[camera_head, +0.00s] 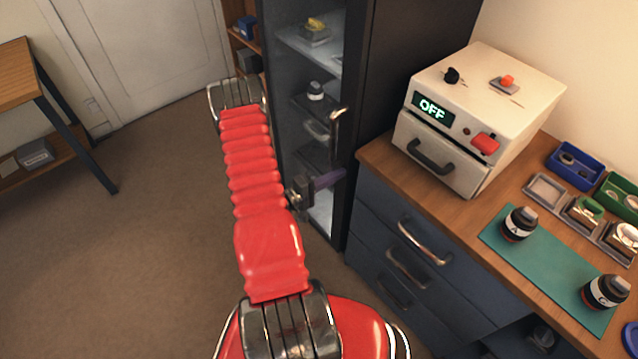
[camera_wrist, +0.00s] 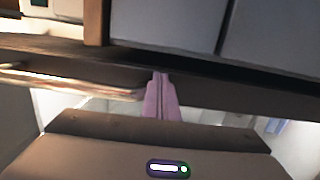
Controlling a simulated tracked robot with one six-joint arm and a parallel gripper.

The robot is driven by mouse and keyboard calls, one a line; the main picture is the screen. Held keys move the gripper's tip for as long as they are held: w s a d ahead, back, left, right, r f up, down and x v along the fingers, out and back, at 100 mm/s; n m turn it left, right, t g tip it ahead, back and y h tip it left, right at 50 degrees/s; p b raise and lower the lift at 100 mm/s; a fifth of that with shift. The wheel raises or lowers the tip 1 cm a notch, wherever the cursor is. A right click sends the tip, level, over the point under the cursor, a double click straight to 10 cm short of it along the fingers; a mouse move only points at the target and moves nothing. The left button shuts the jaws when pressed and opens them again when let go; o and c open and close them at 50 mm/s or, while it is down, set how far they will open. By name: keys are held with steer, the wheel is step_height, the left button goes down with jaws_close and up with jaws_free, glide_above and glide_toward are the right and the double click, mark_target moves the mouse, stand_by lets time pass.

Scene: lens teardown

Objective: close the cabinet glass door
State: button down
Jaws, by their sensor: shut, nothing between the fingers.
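The cabinet (camera_head: 400,60) is tall and dark, with a glass door (camera_head: 290,120) through which lit shelves show. A metal bar handle (camera_head: 335,125) stands upright near the door's right edge. My gripper (camera_head: 342,175) is shut and empty, its purple fingers just below the handle by the dark door frame. In the wrist view the paired fingertips (camera_wrist: 158,76) lie against or just in front of a dark frame bar (camera_wrist: 210,90); I cannot tell whether they touch it. The door looks shut or nearly shut; any remaining gap cannot be judged. My red arm hides part of the cabinet's left side.
A wooden-topped drawer unit (camera_head: 385,165) adjoins the cabinet on the right. It holds a white device (camera_head: 485,95) reading OFF, a green mat (camera_head: 560,258) with bottles, and small trays. Open brown floor (camera_head: 120,250) lies left. A table (camera_head: 20,75) stands far left.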

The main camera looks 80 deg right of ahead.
steer(key=shift+s+d+r, duration=0.1)
steer(key=shift+d+r, duration=0.05)
steer(key=shift+d, duration=0.3)
steer(key=s+a+v, duration=0.1)
steer(key=v, duration=1.3)
steer(key=shift+a, duration=0.5)
